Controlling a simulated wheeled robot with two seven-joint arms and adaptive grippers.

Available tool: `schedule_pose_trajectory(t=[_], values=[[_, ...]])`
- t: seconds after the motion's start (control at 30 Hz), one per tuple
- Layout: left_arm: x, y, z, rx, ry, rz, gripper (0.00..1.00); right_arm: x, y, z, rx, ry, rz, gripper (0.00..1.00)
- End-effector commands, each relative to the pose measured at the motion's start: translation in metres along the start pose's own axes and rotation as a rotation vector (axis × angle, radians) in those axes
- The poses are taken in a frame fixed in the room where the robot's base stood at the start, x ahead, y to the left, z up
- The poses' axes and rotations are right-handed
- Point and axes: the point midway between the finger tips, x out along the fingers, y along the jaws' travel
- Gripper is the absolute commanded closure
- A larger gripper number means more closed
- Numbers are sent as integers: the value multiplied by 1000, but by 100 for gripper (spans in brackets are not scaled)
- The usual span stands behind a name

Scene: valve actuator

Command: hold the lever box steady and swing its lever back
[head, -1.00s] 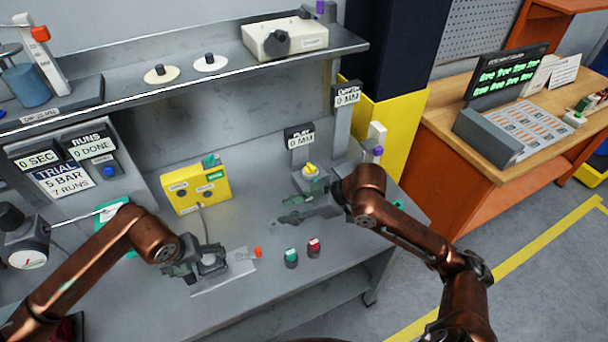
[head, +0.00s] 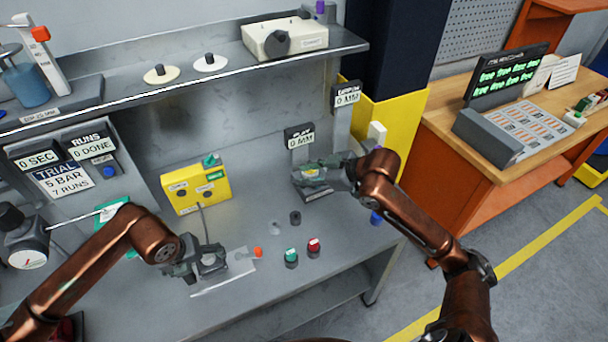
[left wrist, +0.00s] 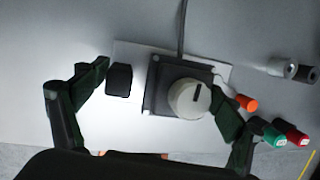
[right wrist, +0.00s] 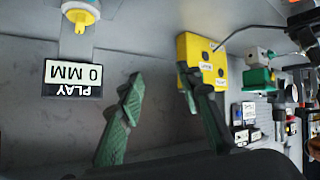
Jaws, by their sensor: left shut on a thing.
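The lever box (left wrist: 160,85) is a dark block with a pale round knob (left wrist: 188,98) on top, lying on a white plate. An orange tip (left wrist: 247,103) shows beside it, and also in the head view (head: 258,252). My left gripper (head: 212,262) has its fingers on both sides of the box and is shut on it; in the left wrist view (left wrist: 160,82) a black block (left wrist: 118,80) sits by the left finger. My right gripper (head: 302,174) is open and empty in front of the PLAY gauge; its fingers stand apart in the right wrist view (right wrist: 160,88).
A yellow box (head: 195,190) with a cable stands behind the lever box. The PLAY gauge (head: 300,140) reads 0 MM.

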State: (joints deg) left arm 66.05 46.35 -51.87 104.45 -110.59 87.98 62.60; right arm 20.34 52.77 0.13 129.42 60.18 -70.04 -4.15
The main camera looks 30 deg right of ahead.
Motion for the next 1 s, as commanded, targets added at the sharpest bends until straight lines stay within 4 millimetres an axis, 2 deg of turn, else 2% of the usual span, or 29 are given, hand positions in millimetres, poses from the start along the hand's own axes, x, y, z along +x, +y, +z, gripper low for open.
schedule_pose_trajectory(t=[0.07,0.17,0.33,0.5,0.6,0.8,1.0], values=[[5,3,-4,3,8,7,68,1,0,1,0,-1,0,67],[5,3,-4,3,8,7,68,2,-1,1,2,-6,-7,74],[5,3,-4,3,8,7,68,25,-10,8,31,-76,-106,86],[5,2,-4,4,9,7,68,56,-36,17,73,-227,-325,98],[5,2,-4,4,9,7,68,64,-53,19,88,-317,-461,100],[5,2,-4,4,9,7,68,60,-78,14,99,-447,-675,100],[5,3,-4,3,8,7,68,53,-88,9,100,-497,-772,100]])
